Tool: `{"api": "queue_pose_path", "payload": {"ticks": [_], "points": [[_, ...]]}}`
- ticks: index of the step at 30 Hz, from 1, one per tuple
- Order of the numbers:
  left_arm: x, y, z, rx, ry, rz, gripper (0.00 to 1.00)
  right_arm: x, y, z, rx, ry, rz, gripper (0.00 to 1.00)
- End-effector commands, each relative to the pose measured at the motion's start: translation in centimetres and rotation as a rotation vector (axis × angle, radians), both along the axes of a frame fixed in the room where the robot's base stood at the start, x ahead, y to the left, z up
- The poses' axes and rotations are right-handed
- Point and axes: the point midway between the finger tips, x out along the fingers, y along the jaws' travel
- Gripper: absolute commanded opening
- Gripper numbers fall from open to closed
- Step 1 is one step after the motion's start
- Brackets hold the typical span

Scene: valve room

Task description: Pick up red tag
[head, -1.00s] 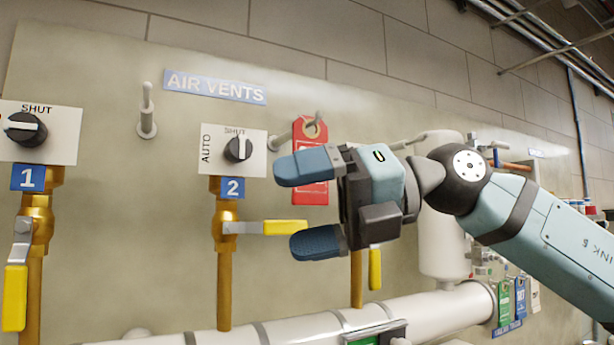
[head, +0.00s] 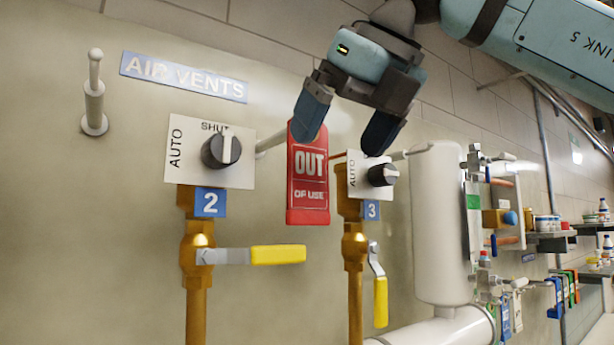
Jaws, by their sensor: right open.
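The red tag (head: 308,178), printed "OUT OF USE", hangs upright on the wall between the valve 2 and valve 3 plates. Its top edge is partly hidden by a finger of my right gripper (head: 340,133). That gripper comes from the upper right and points down, its two blue fingers spread apart. The left finger overlaps the tag's top in the picture, and the other finger is to the right, above the valve 3 knob. The gripper is open and empty; I cannot tell whether it touches the tag. My left gripper is not in view.
Valve 2's knob plate (head: 184,152) and yellow lever (head: 277,255) are left of the tag. Valve 3's knob (head: 383,175) and yellow lever (head: 381,302) are right of it. A white cylinder (head: 438,225) stands further right. A bare peg (head: 94,95) projects at upper left.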

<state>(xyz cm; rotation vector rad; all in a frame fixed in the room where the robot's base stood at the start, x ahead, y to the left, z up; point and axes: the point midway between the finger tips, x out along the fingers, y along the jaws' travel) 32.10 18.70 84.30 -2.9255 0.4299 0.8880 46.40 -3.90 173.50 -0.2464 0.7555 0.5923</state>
Motion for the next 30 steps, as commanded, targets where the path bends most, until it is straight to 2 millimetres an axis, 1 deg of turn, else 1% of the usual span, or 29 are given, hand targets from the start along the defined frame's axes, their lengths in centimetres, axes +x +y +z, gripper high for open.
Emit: {"api": "queue_pose_path", "payload": {"ticks": [3, 6, 11, 14, 17, 21, 24, 29, 30], "points": [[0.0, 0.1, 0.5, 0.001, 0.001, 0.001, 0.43, 1.3, 1.0, -1.5, -0.001, 0.002, 0.001, 0.96], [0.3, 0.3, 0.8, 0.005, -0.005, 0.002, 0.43, 2.0, 1.5, -2.4, 0.0, 0.002, 0.001, 0.96], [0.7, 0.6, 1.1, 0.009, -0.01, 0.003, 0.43, 2.6, 1.9, -3.1, 0.0, 0.001, 0.002, 0.96], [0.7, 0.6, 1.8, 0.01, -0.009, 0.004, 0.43, 3.2, 2.3, -3.8, -0.001, 0.002, 0.002, 0.96], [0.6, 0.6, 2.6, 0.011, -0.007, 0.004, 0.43, 4.2, 2.8, -5.0, -0.002, 0.002, 0.003, 0.96], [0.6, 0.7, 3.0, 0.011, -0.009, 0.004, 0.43, 5.1, 3.5, -6.3, 0.001, 0.002, 0.002, 0.96], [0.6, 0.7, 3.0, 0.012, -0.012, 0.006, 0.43, 5.4, 3.7, -6.7, 0.002, 0.0, 0.002, 0.96], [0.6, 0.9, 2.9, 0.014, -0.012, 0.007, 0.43, 5.4, 3.7, -6.8, 0.002, 0.0, 0.002, 0.96], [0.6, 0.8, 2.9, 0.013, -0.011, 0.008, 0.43, 5.4, 3.7, -6.8, 0.002, 0.0, 0.002, 0.93]]}}
